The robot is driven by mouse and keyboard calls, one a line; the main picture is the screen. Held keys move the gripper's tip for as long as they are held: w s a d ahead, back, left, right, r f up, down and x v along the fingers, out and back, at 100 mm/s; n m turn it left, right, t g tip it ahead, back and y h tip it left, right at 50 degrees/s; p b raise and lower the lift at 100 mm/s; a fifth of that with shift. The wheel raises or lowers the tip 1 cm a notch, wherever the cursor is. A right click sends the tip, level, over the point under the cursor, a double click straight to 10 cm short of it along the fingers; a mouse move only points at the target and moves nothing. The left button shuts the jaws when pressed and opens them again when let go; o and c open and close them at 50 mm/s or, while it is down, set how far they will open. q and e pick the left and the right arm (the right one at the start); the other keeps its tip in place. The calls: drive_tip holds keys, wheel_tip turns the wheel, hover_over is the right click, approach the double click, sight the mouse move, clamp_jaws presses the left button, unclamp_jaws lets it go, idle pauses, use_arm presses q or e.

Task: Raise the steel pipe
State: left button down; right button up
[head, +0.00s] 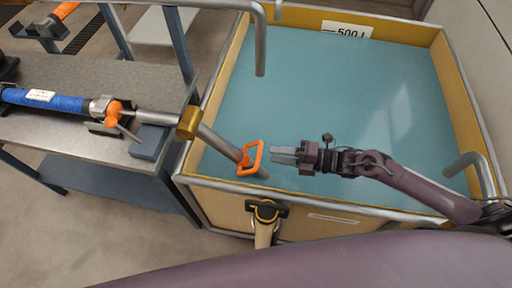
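The steel pipe (217,141) slopes down to the right from a gold collar (189,122) at the bench's edge. Its lower end lies over the near left corner of the tank. An orange loop handle (250,158) is fixed near that end. My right gripper (272,155) is just right of the handle, with its fingers pointing left towards it. A small gap separates them from the handle. Its two grey fingers look slightly apart, with nothing between them. My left gripper is not in view.
The tank (198,184) holds blue-green liquid and has a yellow rim. A grey metal bench (60,125) at left carries a blue hose (60,103) and an orange clamp lever (114,112). A bent grey pipe (260,45) hangs over the tank's far left. A black-and-beige fitting (265,212) sits at the near wall.

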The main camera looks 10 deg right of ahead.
sight(259, 154)
drive_tip(key=shift+n+y, duration=0.3)
drive_tip(key=shift+n, duration=0.1)
drive_tip(key=w+a+f, duration=0.2)
drive_tip(key=a, duration=0.1)
drive_tip(key=w+a+f+b, duration=0.1)
drive_tip(key=a, duration=0.1)
drive_tip(key=shift+a+f, duration=0.25)
clamp_jaws()
